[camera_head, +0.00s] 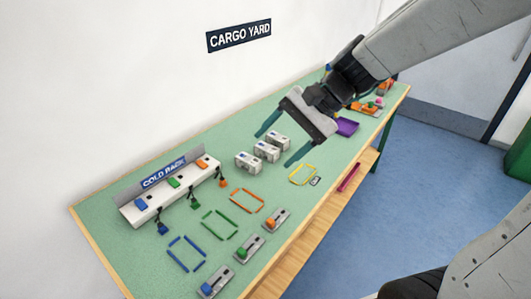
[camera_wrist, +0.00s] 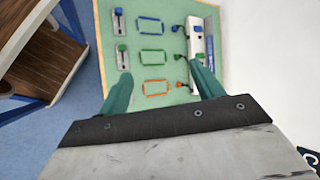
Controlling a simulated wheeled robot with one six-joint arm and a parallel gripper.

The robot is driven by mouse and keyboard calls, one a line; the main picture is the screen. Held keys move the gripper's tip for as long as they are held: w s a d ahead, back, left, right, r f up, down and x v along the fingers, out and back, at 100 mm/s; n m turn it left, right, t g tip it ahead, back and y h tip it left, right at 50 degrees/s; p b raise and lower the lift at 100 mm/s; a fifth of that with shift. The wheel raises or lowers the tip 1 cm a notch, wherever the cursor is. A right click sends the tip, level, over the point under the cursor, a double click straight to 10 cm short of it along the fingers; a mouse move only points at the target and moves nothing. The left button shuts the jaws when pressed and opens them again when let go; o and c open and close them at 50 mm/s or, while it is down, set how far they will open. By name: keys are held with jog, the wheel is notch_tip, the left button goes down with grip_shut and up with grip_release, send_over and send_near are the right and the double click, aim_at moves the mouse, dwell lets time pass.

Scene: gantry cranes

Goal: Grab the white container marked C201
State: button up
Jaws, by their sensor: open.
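White containers stand in a short row near the middle of the green table in the head view: a near-left one (camera_head: 248,161), a middle one (camera_head: 267,151) and a far-right one (camera_head: 279,140). Their markings are too small to read, so I cannot tell which is C201. My gripper (camera_head: 276,149) is open and empty, its two teal fingers spread to either side of the row in the picture. Its height above them is unclear. In the wrist view, my gripper (camera_wrist: 159,72) shows its fingers apart, and no white container is visible there.
Blue, green and orange outlines (camera_head: 246,200) and slider units (camera_head: 276,219) lie in front. A yellow outline (camera_head: 302,174) and purple tray (camera_head: 347,127) are to the right. A wall is behind.

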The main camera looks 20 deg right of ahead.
jog(key=w+f+m+t+y, duration=0.25)
jog(key=w+m, duration=0.25)
jog(key=w, duration=0.4)
jog(key=m+t+h, duration=0.3)
jog(key=m+t, duration=0.5)
jog(key=m, duration=0.8)
send_near(270, 148)
jog(key=x, duration=0.4)
jog(key=shift+a, duration=0.45)
jog(key=shift+w+f+g, duration=0.2)
jog(key=shift+f+g, duration=0.05)
jog(key=shift+f, duration=0.05)
jog(key=x, duration=0.7)
jog(key=shift+w+r, duration=0.15)
jog(key=shift+w, duration=0.2)
jog(key=c, duration=1.1)
